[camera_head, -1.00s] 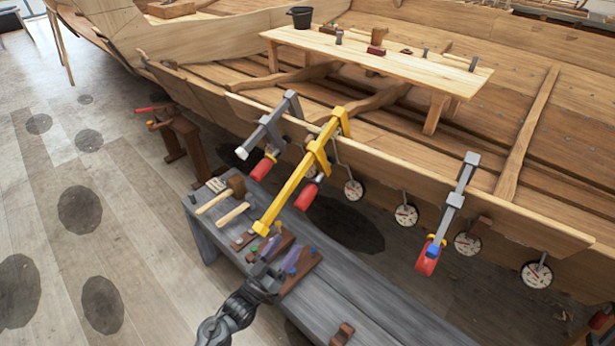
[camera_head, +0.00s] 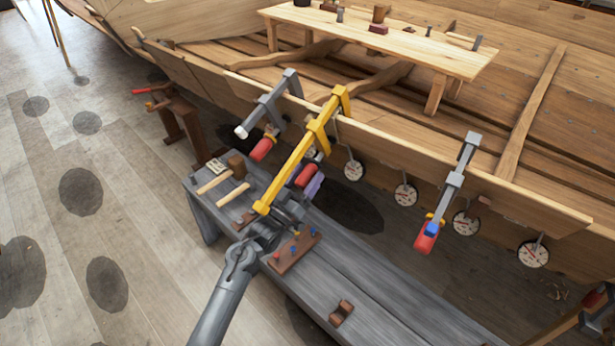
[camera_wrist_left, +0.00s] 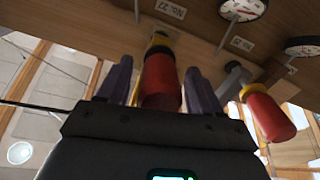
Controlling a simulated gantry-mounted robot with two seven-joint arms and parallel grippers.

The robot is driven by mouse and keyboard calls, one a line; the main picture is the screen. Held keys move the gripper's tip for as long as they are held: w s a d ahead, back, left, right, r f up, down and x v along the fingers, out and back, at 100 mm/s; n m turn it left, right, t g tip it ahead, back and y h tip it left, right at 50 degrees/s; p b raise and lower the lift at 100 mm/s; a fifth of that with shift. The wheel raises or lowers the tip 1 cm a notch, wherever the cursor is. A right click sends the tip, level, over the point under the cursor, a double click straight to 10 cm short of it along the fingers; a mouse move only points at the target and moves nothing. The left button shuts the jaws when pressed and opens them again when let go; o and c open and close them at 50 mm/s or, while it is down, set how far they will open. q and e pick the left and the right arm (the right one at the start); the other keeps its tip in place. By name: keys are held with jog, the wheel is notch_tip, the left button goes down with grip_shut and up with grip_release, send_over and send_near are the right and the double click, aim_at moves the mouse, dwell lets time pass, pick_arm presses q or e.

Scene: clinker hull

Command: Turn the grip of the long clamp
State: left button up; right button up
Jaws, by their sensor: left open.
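The long clamp (camera_head: 300,155) is yellow and hangs on the edge of the hull's plank, its bar reaching out over the grey bench. Its red grip (camera_head: 306,174) shows beneath the bar. In the left wrist view the red grip (camera_wrist_left: 161,82) stands between the two purple fingers of my left gripper (camera_wrist_left: 158,78). The fingers are open, one on each side, with small gaps visible. In the head view the left gripper (camera_head: 310,182) is partly hidden behind the clamp's bar and grip. My right gripper is not in view.
Grey clamps with red grips hang to the left (camera_head: 270,110) and right (camera_head: 454,185) on the same plank. Round dials hang below the plank. The grey bench (camera_head: 370,295) holds mallets (camera_head: 233,195) and a peg board (camera_head: 295,250); its front right is mostly bare.

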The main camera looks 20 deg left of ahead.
pick_arm(q)
jog(key=shift+w+d+r, duration=0.15)
jog(key=shift+w+r, duration=0.05)
jog(key=shift+w, duration=0.2)
jog(key=c, duration=1.1)
jog(key=shift+o, duration=0.2)
jog(key=shift+m, duration=0.3)
